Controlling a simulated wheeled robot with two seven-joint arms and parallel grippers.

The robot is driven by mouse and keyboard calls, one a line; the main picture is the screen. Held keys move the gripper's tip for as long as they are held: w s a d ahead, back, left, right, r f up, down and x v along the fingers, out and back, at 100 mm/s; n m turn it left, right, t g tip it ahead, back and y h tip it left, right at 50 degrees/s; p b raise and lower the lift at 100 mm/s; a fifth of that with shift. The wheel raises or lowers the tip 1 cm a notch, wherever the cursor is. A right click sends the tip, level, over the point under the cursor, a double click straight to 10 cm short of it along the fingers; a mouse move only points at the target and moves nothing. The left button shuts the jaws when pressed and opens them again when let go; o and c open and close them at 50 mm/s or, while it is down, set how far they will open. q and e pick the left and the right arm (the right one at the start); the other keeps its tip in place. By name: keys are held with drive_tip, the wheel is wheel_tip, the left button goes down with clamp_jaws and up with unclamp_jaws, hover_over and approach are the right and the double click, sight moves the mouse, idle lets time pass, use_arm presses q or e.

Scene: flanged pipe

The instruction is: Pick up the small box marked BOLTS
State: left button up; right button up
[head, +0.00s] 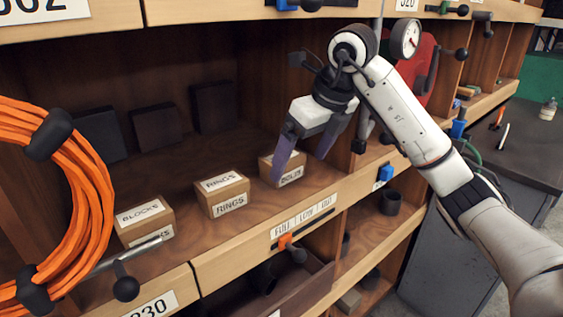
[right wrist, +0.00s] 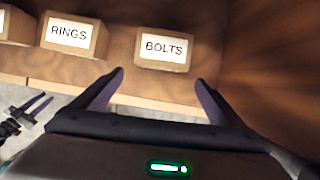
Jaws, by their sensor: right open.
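The small box marked BOLTS (head: 270,171) stands on the wooden shelf, rightmost of the cardboard boxes. In the right wrist view the BOLTS box (right wrist: 164,50) shows its label, ahead of the fingers and a little above the gap between them. My right gripper (head: 303,158) reaches in from the right, open and empty. In the head view one finger overlaps the box's front and the other is to its right. In the right wrist view the gripper (right wrist: 160,80) has its fingers spread wider than the box. I cannot tell contact. My left gripper is not in view.
A RINGS box (head: 222,192) and a BLOCKS box (head: 145,220) stand left of the BOLTS box. An orange cable coil (head: 60,205) hangs at the left front. The shelf's front edge carries a FULL/LOW/OUT slider (head: 285,240). A gauge (head: 406,39) is at upper right.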

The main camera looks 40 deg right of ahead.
drive_tip(key=w, duration=0.1)
drive_tip(key=w+p, duration=0.1)
drive_tip(key=w, duration=0.3)
drive_tip(key=shift+a, duration=0.4)
drive_tip(key=shift+p+x, duration=0.4)
drive_tip(key=shift+x, duration=0.5)
drive_tip(key=shift+w+d+f, duration=0.1)
drive_tip(key=shift+w+f, duration=0.05)
drive_tip(key=shift+f, duration=0.45)
drive_tip(key=c, duration=1.2)
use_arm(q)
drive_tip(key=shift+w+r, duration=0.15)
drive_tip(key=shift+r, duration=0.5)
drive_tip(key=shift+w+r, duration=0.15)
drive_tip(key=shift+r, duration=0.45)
use_arm(e)
drive_tip(key=shift+c, duration=0.8)
drive_tip(key=shift+r, duration=0.15)
